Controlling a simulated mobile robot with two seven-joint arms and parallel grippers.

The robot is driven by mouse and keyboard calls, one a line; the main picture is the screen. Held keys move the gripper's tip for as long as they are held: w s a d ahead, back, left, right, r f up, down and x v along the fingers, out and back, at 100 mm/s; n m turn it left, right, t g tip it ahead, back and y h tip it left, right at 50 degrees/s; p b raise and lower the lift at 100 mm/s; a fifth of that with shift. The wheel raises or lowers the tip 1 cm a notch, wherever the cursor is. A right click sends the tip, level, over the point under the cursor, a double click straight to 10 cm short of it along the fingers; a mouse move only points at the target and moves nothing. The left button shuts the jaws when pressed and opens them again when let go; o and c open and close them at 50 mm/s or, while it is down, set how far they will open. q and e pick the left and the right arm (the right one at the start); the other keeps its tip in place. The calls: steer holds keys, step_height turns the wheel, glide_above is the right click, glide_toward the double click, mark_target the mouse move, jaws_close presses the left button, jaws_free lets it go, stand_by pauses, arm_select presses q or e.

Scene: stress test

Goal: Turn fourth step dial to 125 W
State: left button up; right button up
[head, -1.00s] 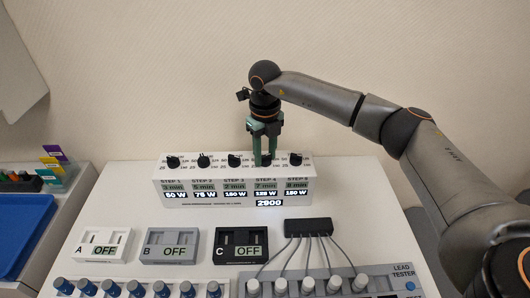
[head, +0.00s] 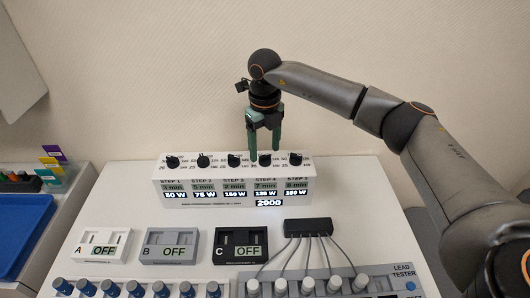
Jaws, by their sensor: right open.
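A white step box (head: 235,199) with a row of black dials stands at the back of the white table. The fourth step dial (head: 265,159) is the second from the right, and the display below it (head: 265,194) reads 125 W, under 7 min. My right gripper (head: 265,156) has green fingers pointing down, one on each side of the fourth dial. It is open, with the dial visible between the fingertips. Whether the fingertips touch the dial or box is unclear. My left gripper is not in view.
Three small units marked A (head: 102,246), B (head: 170,246) and C (head: 240,246) read OFF in front of the box. A black block (head: 308,226) with cables leads to the lead tester (head: 401,276). A blue tray (head: 22,235) lies at left.

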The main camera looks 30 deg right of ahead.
mark_target(265, 155)
step_height(265, 155, up, 10)
steer(key=shift+r+b, duration=0.2)
steer(key=shift+b, duration=0.15)
stand_by(0.4)
